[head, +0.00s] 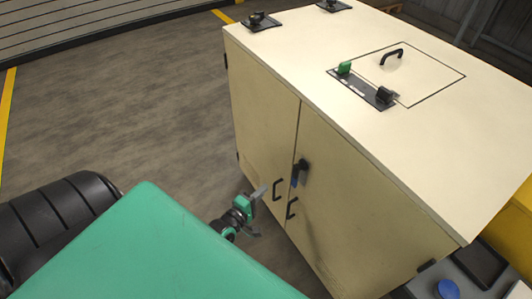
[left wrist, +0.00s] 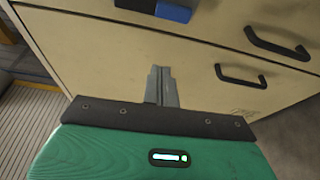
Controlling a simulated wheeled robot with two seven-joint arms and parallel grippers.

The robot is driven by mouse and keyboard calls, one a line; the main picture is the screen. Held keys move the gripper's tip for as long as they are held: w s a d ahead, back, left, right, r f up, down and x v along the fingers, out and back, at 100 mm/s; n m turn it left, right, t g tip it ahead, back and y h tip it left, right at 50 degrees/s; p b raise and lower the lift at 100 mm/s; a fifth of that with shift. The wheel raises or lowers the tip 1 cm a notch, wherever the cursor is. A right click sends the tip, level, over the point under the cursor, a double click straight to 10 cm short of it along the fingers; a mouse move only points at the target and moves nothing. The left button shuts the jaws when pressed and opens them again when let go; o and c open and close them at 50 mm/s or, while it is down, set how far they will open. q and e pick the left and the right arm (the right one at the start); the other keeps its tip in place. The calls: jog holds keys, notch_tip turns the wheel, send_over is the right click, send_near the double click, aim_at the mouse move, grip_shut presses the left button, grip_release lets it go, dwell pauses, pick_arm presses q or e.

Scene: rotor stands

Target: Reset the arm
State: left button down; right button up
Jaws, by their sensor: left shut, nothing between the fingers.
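My left gripper (head: 261,191) is in front of the cream cabinet (head: 345,210), near its lower door handles. Its fingers are together and empty; in the left wrist view the shut fingers (left wrist: 161,82) lie against the backdrop of the cabinet's front. I cannot tell whether they touch it. The two black door handles (head: 277,190) are just right of the gripper. They also show in the left wrist view, the nearer one (left wrist: 240,76) right of the fingertips. A black and blue latch (head: 299,172) sits at the door seam. My right gripper is not in view.
On the cabinet top are a hatch with a black handle (head: 391,57), a dark plate with green and black knobs (head: 362,89), and two black fixtures at the back. A grey surface with a blue round item (head: 449,289) is lower right. Floor left of the cabinet is clear.

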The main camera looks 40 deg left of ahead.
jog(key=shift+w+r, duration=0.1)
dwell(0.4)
